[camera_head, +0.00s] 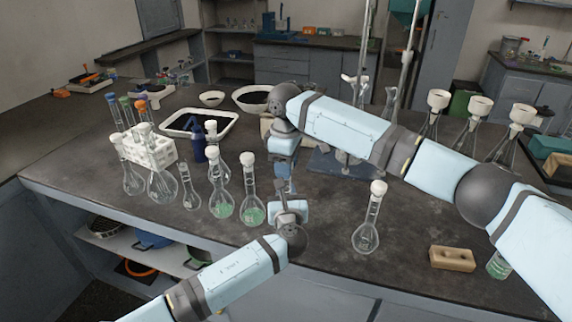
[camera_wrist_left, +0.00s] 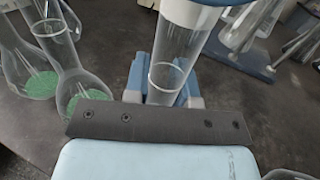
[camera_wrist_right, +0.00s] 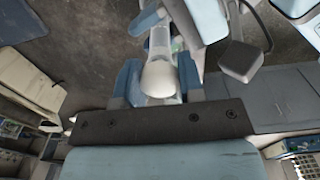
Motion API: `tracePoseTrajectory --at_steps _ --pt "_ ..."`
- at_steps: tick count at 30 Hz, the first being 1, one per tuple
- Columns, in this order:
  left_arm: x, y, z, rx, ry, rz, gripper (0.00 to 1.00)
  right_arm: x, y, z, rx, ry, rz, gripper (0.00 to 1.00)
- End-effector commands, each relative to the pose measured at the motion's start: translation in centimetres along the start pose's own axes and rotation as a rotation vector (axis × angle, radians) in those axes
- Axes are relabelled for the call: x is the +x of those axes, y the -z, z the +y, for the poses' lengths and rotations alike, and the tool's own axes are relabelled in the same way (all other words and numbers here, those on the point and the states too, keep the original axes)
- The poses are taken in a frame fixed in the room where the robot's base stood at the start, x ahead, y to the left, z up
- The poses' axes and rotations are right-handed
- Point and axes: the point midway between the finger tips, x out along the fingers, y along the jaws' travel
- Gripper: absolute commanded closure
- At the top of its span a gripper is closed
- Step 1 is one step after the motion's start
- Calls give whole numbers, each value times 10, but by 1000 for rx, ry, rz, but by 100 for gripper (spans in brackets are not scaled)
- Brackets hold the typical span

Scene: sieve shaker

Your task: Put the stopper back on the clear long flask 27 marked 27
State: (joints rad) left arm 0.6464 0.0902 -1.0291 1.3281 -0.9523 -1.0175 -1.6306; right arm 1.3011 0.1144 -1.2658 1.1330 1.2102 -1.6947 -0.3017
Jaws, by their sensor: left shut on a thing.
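My left gripper (camera_head: 288,193) is shut on the clear neck (camera_wrist_left: 174,72) of a flask, which stands between its fingers in the left wrist view. A white stopper (camera_wrist_right: 159,79) sits between the fingers of my right gripper (camera_wrist_right: 160,75), in line with a pale neck beyond it. Whether these fingers press on it, and whether it is seated in the neck, I cannot tell. In the head view, my right gripper (camera_head: 281,165) is just above the left one, and the two hide most of this flask. No number 27 is readable.
Two stoppered flasks with green contents (camera_head: 222,208) (camera_head: 252,214) stand close left of my grippers. A clear stoppered flask (camera_head: 366,236) and a tan block (camera_head: 452,258) are to the right. A white rack (camera_head: 152,152) and a tray (camera_head: 228,131) are further left; funnels (camera_head: 478,106) stand behind right.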

Motion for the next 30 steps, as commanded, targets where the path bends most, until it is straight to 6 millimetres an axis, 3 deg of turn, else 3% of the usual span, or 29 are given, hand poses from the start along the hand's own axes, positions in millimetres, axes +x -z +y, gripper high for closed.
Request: tracePoseTrajectory --at_steps 9,10,14,23,26,30 --pt "0 0 0 0 0 0 100 0 0 0 8 0 0 93" --pt "0 0 0 0 0 0 100 0 0 0 8 0 0 62" --pt "0 0 0 0 0 0 100 0 0 0 8 0 0 35" --pt "0 0 0 0 0 0 100 -2 0 0 9 0 0 35" --pt "0 0 0 0 0 0 100 -11 1 0 8 -1 1 35" --pt "0 0 0 0 0 0 100 -37 1 0 8 -3 3 35"
